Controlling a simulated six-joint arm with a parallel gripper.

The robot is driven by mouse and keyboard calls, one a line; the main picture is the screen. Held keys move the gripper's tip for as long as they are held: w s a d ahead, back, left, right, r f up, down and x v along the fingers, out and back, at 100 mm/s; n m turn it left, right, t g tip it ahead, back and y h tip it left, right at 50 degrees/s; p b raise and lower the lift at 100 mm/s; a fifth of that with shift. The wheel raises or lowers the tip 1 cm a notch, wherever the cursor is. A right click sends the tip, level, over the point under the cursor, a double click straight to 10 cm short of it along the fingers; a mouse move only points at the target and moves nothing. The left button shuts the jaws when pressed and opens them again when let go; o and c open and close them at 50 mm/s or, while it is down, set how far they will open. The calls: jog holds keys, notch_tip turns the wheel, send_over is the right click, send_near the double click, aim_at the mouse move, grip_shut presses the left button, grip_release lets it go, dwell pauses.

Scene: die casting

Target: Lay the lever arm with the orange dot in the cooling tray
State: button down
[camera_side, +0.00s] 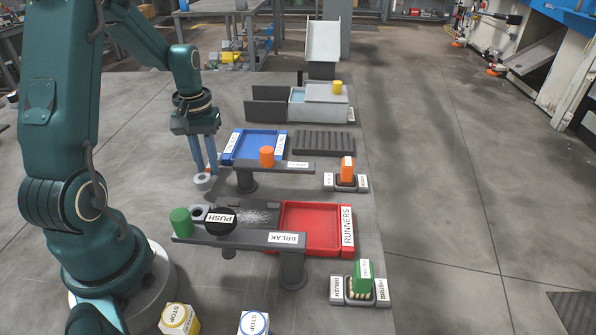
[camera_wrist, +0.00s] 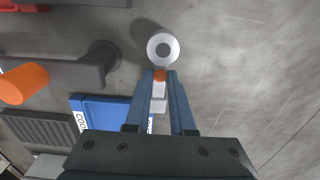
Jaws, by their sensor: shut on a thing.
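My gripper (camera_side: 206,172) is shut on a grey lever arm, which hangs above the floor-coloured surface. In the side view only its round ring end (camera_side: 203,181) shows clearly, below the fingertips. In the wrist view the lever arm (camera_wrist: 163,49) has a ring end beyond the fingertips and an orange dot (camera_wrist: 160,76) between them; part of its shank lies between the fingers. The blue cooling tray (camera_side: 236,159) is to the right of and behind the gripper in the side view. In the wrist view the tray (camera_wrist: 100,108) is partly hidden by my gripper.
A grey bar on a post (camera_side: 246,182) with an orange cylinder (camera_side: 267,156) stands in front of the blue tray. A ribbed rack (camera_side: 324,143) lies right of it. A red tray (camera_side: 310,251) and a BREAK bar with a black PUSH knob (camera_side: 221,222) are nearer the camera.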

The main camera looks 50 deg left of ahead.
aim_at(209, 170)
jog(key=shift+f, duration=1)
jog(key=shift+f, duration=0.1)
jog(key=c, duration=0.8)
grip_release()
jog(key=shift+o, duration=0.2)
notch_tip(209, 170, up, 11)
jog(key=s+d+r+m+t, duration=0.2)
jog(key=s+d+m, duration=0.1)
jog(key=d, duration=0.6)
jog(key=s+d+r+m+t, duration=0.2)
jog(key=d+m, duration=0.3)
jog(key=d, duration=0.5)
jog(key=shift+s+r+m+t, duration=0.3)
jog(key=shift+s+t, duration=0.25)
jog(key=shift+t, duration=0.15)
jog(key=shift+o, duration=0.4)
jog(key=shift+s+d+f, duration=0.15)
jog(key=shift+s+d, duration=0.1)
